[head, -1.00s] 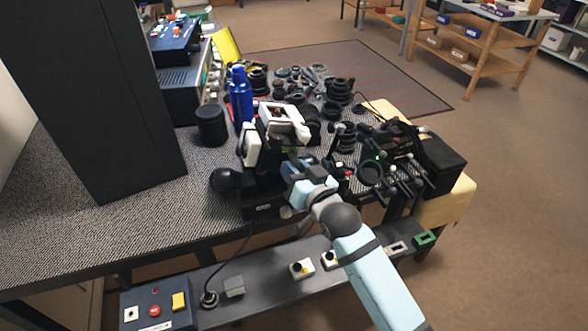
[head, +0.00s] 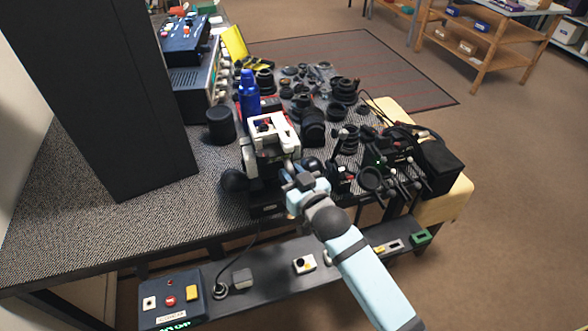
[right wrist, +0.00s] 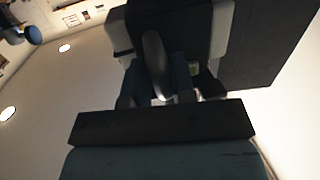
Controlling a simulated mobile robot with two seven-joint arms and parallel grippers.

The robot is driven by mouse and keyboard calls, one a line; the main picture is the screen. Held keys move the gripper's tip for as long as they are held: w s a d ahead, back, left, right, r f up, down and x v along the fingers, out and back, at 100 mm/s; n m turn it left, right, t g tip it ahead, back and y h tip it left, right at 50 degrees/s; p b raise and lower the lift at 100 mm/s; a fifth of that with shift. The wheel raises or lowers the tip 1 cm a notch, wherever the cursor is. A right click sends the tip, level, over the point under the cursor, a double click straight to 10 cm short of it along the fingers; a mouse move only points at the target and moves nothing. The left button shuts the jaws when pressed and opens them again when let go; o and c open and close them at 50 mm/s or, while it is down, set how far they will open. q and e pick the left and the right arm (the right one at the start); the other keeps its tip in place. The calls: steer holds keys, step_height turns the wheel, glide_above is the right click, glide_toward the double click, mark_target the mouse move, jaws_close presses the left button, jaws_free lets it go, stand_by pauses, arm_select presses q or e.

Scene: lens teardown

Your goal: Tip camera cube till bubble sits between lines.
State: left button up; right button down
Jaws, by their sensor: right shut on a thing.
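The camera cube (head: 270,128), with a white frame and dark parts, sits on a dark stand (head: 266,203) at the bench's front edge. My right gripper (head: 298,181) is at the lower right of the cube. In the right wrist view, its bluish fingers (right wrist: 160,92) are shut on a grey lever-like part (right wrist: 154,60) beneath a dark, white-sided body. A small yellow-green patch (right wrist: 193,70) shows beside the fingers; I cannot tell whether it is the level. The bubble and lines cannot be made out. My left gripper is out of view.
A blue bottle (head: 249,97) and a black cylinder (head: 221,125) stand behind the cube. Lens parts (head: 343,90) crowd the bench to the right, with a clamp rig (head: 395,160). A tall black panel (head: 115,90) stands left. A control box (head: 172,300) sits on the lower shelf.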

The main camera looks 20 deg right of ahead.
steer(key=shift+a, duration=0.2)
steer(key=c, duration=1.1)
jaws_free()
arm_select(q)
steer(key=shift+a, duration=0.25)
arm_select(e)
steer(key=shift+o, duration=0.3)
steer(key=shift+s, duration=0.1)
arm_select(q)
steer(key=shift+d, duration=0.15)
arm_select(e)
steer(key=f+v, duration=0.1)
steer(key=v, duration=1.2)
steer(key=shift+s+d+r, duration=0.15)
steer(key=shift+s+r, duration=0.15)
steer(key=shift+r, duration=0.2)
